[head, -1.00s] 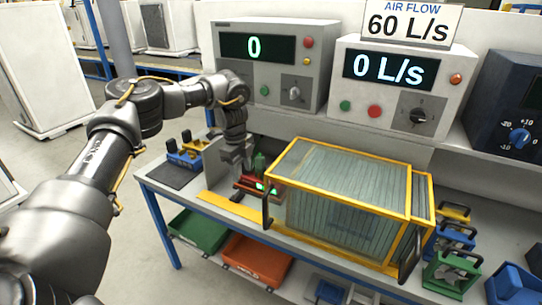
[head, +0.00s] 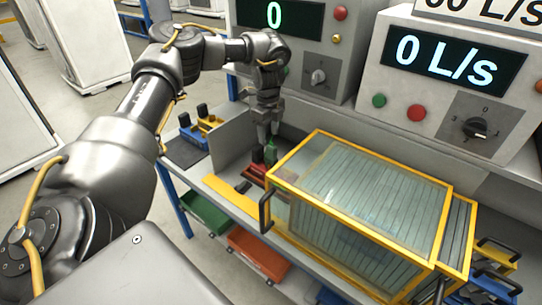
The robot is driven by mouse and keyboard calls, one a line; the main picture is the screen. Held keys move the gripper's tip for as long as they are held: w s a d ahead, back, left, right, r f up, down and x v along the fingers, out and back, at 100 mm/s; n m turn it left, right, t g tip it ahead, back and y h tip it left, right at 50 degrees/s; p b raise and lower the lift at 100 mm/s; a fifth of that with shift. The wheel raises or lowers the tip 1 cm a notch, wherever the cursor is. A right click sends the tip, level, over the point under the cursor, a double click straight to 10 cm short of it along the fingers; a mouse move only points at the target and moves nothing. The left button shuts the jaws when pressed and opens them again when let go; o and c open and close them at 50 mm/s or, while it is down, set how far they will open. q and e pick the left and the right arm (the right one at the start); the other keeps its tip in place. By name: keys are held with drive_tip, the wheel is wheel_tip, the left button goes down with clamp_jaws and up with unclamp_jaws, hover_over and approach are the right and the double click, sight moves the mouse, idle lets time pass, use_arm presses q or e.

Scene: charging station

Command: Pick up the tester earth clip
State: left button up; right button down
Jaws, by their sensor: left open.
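My left gripper (head: 264,137) points down over the bench, left of the yellow-framed glass box. Its jaws are open. A small green piece (head: 270,151), which may be the earth clip, stands just below and beside the fingertips. I cannot tell whether the fingers touch it. A red piece (head: 257,171) lies just in front of it, partly hidden behind the box's corner. My right gripper is out of view.
The yellow-framed glass box (head: 360,190) stands close on the right. A grey instrument (head: 300,40) reading 0 and an air-flow meter (head: 440,75) stand behind. Green (head: 205,212) and orange bins (head: 257,255) are below.

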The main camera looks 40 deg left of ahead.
sight(271, 147)
use_arm(q)
drive_tip(key=w+f, duration=0.2)
drive_tip(key=f, duration=0.1)
drive_tip(key=shift+s, duration=0.3)
drive_tip(key=shift+s+f+p, duration=0.1)
drive_tip(key=shift+s+p, duration=0.1)
drive_tip(key=shift+p, duration=0.25)
drive_tip(key=f, duration=0.1)
drive_tip(key=f+p, duration=0.1)
drive_tip(key=f, duration=0.2)
drive_tip(key=shift+w+d, duration=0.1)
drive_tip(key=shift+w, duration=0.25)
drive_tip(key=shift+f, duration=0.35)
drive_tip(key=shift+s, duration=0.1)
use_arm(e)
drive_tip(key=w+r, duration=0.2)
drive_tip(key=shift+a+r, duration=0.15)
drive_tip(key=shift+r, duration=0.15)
